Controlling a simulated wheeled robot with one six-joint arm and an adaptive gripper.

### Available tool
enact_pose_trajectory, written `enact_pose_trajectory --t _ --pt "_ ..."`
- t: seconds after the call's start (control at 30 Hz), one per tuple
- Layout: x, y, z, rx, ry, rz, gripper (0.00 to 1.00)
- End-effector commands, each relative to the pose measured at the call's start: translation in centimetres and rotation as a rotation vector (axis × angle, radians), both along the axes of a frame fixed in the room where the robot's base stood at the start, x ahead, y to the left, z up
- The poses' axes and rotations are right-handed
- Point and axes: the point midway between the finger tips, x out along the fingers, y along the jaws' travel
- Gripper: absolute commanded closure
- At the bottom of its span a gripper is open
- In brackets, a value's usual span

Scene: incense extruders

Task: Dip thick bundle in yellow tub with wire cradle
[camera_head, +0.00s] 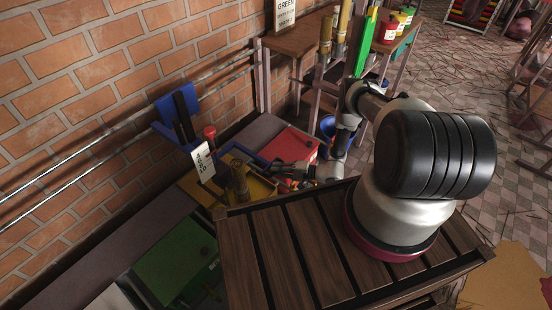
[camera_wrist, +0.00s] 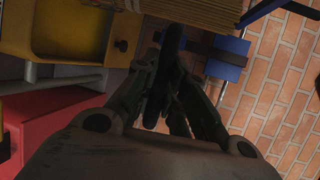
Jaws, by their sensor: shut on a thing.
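The yellow tub (camera_head: 262,188) stands near the brick wall, left of my gripper, and a yellow box wall (camera_wrist: 62,30) shows at the upper left in the wrist view. A thick tan bundle (camera_head: 239,178) is at the tub in the head view. Its sticks (camera_wrist: 190,9) cross the top of the wrist view; I cannot tell whether it touches the tub's contents. My gripper (camera_head: 284,177) is shut on a dark handle (camera_wrist: 172,42), seemingly the wire cradle's. The cradle's wires are not clearly visible. A blue bar (camera_head: 244,152) runs beside the bundle.
A red box (camera_head: 296,145) lies behind my gripper and a green box (camera_head: 178,262) at the lower left. A blue block (camera_head: 178,108) with dark bars is by metal rails on the wall. A white tag (camera_head: 203,162) stands near the tub.

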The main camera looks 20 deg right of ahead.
Motion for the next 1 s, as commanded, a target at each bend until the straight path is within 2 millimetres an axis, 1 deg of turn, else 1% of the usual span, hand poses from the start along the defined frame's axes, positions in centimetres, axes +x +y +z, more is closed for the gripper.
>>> enact_pose_trajectory --t 0.03,0.13,0.23,0.4,0.6,0.93,0.97,1.0 --pt "-0.3 0.0 -0.9 -0.001 0.003 0.001 1.0" --pt "-0.3 0.0 -2.2 0.0 0.002 0.001 1.0" --pt "-0.3 0.0 -3.3 0.0 0.002 0.001 1.0" --pt "-0.3 0.0 -4.4 0.0 0.002 0.001 1.0" --pt "-0.3 0.0 -5.0 -0.001 0.003 0.001 1.0" --pt "-0.4 0.1 -5.2 -0.004 0.007 0.0 1.0" --pt "-0.4 0.1 -5.2 -0.003 0.007 0.0 0.81" --pt "-0.4 0.1 -5.2 -0.003 0.007 0.0 0.74"
